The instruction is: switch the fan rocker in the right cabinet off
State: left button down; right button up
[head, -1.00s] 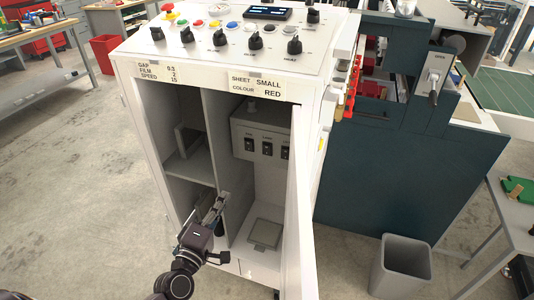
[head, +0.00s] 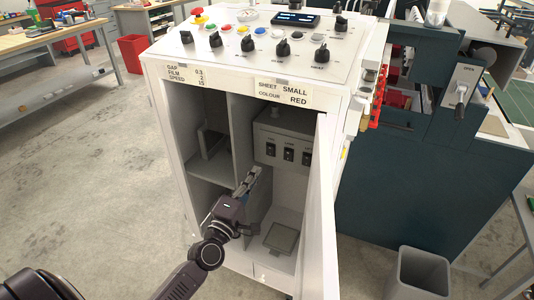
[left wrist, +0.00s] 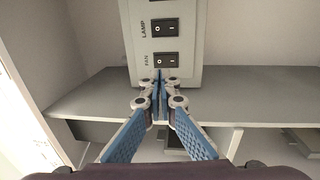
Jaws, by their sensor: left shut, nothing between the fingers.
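The fan rocker (left wrist: 166,60) is a black switch labelled FAN on a light grey switch box (left wrist: 185,25) in the left wrist view. It is marked O and I; which way it is tipped I cannot tell. The lamp rocker (left wrist: 165,27) sits beside it. In the head view the box (head: 285,128) hangs in the right compartment, with the fan rocker (head: 271,149) at the left of its row. My left gripper (head: 255,172) is shut and empty, just below and left of that row. Its fingertips (left wrist: 160,75) appear close to the fan rocker; contact is unclear. My right gripper is out of view.
The open white door (head: 322,210) bounds the right side and the grey divider (head: 243,140) the left. A grey square plate (head: 282,238) lies on the compartment floor. Knobs and buttons cover the cabinet top (head: 230,60). A grey bin (head: 418,272) stands at right.

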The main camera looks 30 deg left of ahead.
aim_at(271, 148)
pick_arm(q)
jog(key=w, duration=0.5)
jog(key=w+r, duration=0.1)
jog(key=w, duration=0.1)
jog(key=shift+w+a, duration=0.2)
jog(key=shift+w+p, duration=0.3)
jog(key=shift+w, duration=0.25)
jog(key=shift+w+a+r, duration=0.1)
jog(key=shift+w+r, duration=0.05)
jog(key=shift+w, duration=0.05)
